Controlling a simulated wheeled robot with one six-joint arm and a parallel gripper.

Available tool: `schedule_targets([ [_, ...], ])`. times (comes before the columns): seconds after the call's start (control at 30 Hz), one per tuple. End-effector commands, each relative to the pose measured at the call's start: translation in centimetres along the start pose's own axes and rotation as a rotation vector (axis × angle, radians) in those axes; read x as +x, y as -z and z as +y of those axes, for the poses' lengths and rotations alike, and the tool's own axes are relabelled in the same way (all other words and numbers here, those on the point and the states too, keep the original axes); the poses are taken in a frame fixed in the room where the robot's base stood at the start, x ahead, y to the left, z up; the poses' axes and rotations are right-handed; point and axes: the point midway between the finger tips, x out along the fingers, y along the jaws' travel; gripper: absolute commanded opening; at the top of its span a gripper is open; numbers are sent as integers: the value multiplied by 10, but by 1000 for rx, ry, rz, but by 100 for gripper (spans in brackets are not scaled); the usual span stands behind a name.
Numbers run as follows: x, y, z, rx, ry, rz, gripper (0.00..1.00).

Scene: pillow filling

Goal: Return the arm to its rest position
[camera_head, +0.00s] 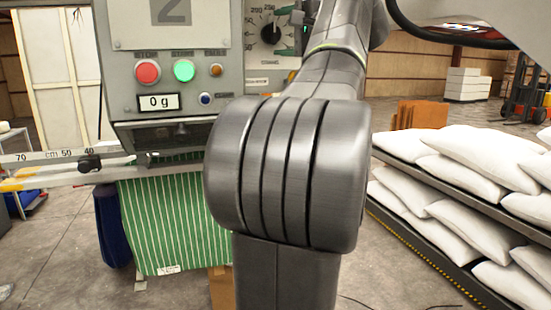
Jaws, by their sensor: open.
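My arm stands in the middle of the head view. A large rounded grey joint (288,175) fills the centre, with a link below it and another rising to the upper right.
The machine has red (147,72) and green (184,70) buttons and a display (158,102) reading 0 g. A green striped pillow cover (170,225) hangs below. White pillows (480,150) lie on a rack at right. Bare floor shows at lower left.

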Motion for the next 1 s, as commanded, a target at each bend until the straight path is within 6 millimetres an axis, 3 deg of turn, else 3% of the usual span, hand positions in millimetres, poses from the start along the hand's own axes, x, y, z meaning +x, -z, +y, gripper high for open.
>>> schedule_targets([
  [0.2,14,-1,-1,0,1,-1,69],
  [0.63,14,0,0,-1,1,0,69],
  [0.77,5,1,1,-1,2,3,69],
  [1.0,-30,1,2,-1,2,5,69],
])
